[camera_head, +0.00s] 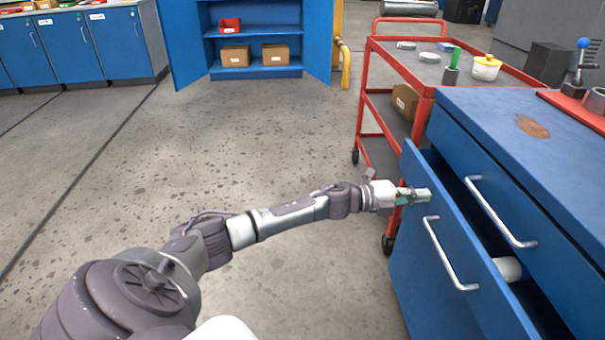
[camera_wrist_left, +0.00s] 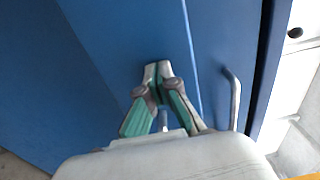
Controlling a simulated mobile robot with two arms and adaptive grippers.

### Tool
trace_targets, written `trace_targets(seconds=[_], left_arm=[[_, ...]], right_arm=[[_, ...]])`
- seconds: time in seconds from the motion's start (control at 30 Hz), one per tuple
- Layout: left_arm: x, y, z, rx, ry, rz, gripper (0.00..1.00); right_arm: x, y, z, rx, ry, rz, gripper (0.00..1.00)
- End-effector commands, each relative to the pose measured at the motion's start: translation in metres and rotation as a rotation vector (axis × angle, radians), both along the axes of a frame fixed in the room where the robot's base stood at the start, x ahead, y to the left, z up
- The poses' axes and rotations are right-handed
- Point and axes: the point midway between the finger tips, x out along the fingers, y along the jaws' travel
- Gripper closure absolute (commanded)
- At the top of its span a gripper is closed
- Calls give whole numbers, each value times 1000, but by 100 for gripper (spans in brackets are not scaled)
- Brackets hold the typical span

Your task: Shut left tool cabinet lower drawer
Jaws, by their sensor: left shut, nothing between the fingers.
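The blue tool cabinet (camera_head: 490,105) stands at the right in the head view. Its lower drawer (camera_head: 412,258) is pulled out, and a white rounded object (camera_head: 508,268) shows inside. The lower drawer's silver bar handle (camera_head: 448,255) is on its front. The upper drawer (camera_head: 458,148), with its own handle (camera_head: 500,214), is behind it. My left gripper (camera_head: 424,195) is shut and empty, near the top of the lower drawer's front; contact cannot be told. In the left wrist view, its teal fingers (camera_wrist_left: 157,72) meet at the tips before a blue panel (camera_wrist_left: 115,45). My right gripper is out of view.
A red cart (camera_head: 366,92) with items on top stands behind the cabinet. A blue cabinet with open doors (camera_head: 265,72) holds boxes at the back. Blue cabinets (camera_head: 75,48) line the far left. The floor at the left and middle is clear.

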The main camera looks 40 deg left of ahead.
Motion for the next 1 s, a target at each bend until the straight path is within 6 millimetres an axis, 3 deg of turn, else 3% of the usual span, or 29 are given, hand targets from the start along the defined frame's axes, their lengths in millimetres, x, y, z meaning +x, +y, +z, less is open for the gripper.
trace_targets(seconds=[0.23, 0.43, 1.0], left_arm=[[27, -23, -1, -1, 0, 0, 100], [42, -36, -1, 0, 0, 0, 100], [51, -44, 2, -3, -3, 2, 100]], right_arm=[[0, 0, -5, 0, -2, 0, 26], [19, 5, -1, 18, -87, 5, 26], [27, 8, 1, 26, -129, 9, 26]])
